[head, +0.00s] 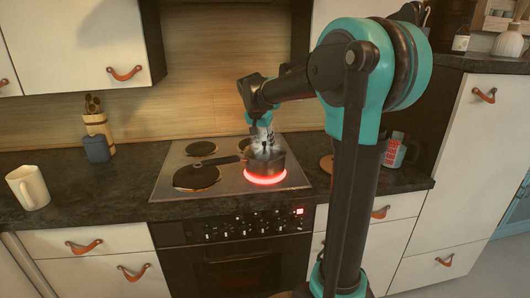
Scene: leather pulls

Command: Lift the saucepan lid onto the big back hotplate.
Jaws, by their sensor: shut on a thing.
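The saucepan (277,167) stands on the glowing red front-right hotplate (266,180), its dark handle pointing left. My gripper (264,143) points down at the top of the pan, shut on the saucepan lid (266,153). The lid is small and partly covered by the fingers; I cannot tell whether it still touches the pan rim. At the back of the hob are a dark left hotplate (201,148) and a right hotplate (246,144), the latter partly hidden behind my gripper and the pan.
The front-left hotplate (192,178) is dark, with the pan handle reaching over its edge. A cream mug (28,187), a blue container (96,149) and a utensil holder (100,128) stand left of the hob. A labelled can (394,151) stands to the right, behind my arm.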

